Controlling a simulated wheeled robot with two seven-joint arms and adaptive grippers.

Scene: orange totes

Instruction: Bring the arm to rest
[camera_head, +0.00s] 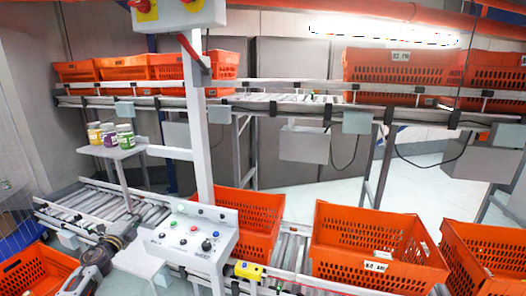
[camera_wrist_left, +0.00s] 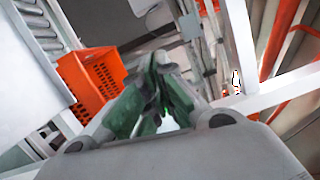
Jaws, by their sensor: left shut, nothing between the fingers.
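My left arm comes in from the lower left in the head view. Its gripper (camera_head: 113,243) is over the near end of the lower roller conveyor, left of the grey control box. An orange tote shows beyond the fingers in that view (camera_wrist_left: 95,80). My right gripper is in neither view.
A grey control box (camera_head: 190,238) on a white post stands close right of my left gripper. Orange totes (camera_head: 375,250) stand on the lower conveyor; more (camera_head: 78,70) line the upper one. Several jars (camera_head: 109,136) stand on a small platform. An orange tote (camera_head: 38,272) is at lower left.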

